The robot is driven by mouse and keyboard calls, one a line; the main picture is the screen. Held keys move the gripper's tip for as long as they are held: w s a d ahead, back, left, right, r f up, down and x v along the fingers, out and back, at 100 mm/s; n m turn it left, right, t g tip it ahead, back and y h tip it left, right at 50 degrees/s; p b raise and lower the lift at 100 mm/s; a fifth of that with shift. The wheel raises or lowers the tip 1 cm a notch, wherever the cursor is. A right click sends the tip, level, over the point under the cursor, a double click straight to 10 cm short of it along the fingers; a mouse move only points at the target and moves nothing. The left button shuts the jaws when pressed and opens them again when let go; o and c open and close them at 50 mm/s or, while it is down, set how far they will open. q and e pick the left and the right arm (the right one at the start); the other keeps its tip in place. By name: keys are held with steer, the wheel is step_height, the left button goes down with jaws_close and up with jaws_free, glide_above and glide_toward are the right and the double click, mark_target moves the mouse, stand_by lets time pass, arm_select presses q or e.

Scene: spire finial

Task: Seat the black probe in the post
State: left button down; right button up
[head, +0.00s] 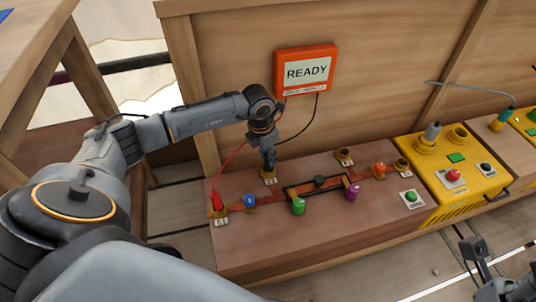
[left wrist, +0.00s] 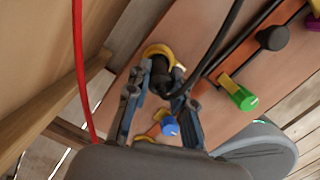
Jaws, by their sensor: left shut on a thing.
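My left gripper (head: 268,158) is shut on the black probe, above the brass post (head: 269,177) at the back left of the wooden bench. In the left wrist view the black probe (left wrist: 160,78) is between the fingers, lined up with the brass ring of the post (left wrist: 153,50). I cannot tell how far its tip is inside the ring. A black cable runs from the probe to the orange meter (head: 306,70), which reads READY. The red probe (head: 216,201) stands upright in the front left post. My right gripper (head: 474,250) shows partly at the lower right; its jaws are unclear.
Blue (head: 250,201), green (head: 299,206), purple (head: 352,191) and orange (head: 379,169) parts stand on the bench (head: 260,250). Two brass posts at its back right look empty. A yellow box (head: 440,205) stands to the right. The red cable (left wrist: 80,70) hangs left of the gripper.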

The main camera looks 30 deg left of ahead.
arm_select(q)
steer(key=c, duration=1.1)
jaws_free()
steer(key=shift+f, duration=0.1)
steer(key=shift+c, duration=0.2)
